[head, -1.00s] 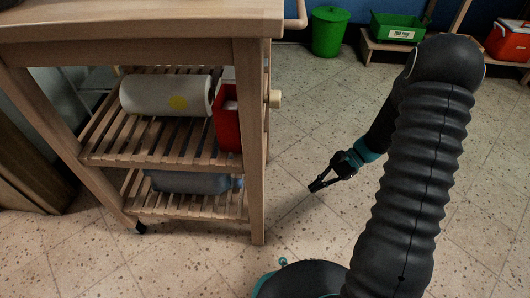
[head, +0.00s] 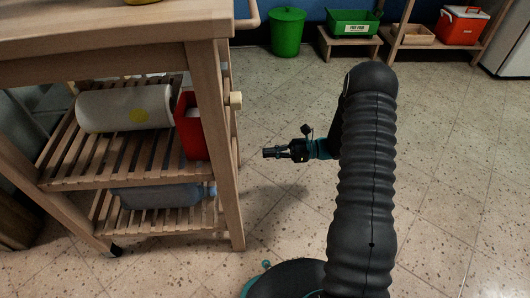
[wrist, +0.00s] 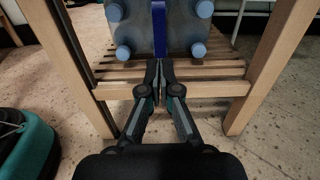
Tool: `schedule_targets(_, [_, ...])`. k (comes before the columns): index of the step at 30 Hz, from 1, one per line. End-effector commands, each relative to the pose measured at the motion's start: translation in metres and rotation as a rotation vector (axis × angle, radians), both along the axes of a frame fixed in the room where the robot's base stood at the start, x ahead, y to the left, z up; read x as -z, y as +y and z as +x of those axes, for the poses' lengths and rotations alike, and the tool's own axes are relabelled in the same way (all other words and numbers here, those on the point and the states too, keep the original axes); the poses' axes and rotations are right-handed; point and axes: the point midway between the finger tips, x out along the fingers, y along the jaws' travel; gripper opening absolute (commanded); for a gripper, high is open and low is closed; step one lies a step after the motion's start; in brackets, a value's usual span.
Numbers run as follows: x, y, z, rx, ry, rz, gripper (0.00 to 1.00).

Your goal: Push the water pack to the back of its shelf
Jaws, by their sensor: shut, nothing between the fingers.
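The water pack (head: 160,195) lies on the lower slatted shelf (head: 150,222) of the wooden cart, partly hidden by the shelf above in the head view. In the wrist view the water pack (wrist: 180,30) shows light blue caps and a dark blue strip facing me. My gripper (head: 267,153) is shut and empty, outside the cart to its right in the head view. In the wrist view my gripper (wrist: 159,66) points at the pack, its tips in front of the shelf's front edge (wrist: 180,90). I cannot tell the exact gap to the pack.
Cart legs (wrist: 275,60) flank the opening. A peg (head: 234,99) juts from the cart's side. The floor right of the cart is clear. Green bin (head: 287,32) stands far back.

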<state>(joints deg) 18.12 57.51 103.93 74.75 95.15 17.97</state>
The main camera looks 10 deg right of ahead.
Motion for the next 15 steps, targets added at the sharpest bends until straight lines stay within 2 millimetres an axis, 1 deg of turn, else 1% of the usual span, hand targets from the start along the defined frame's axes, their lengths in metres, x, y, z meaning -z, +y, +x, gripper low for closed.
schedule_targets(1, [0.000,0.011,0.000,-0.005,0.000,0.000,0.00])
schedule_targets(9, [0.001,0.061,0.001,-0.005,-0.001,-0.001,0.00])
schedule_targets(15, [0.001,0.094,0.002,-0.004,-0.001,-0.002,0.00])
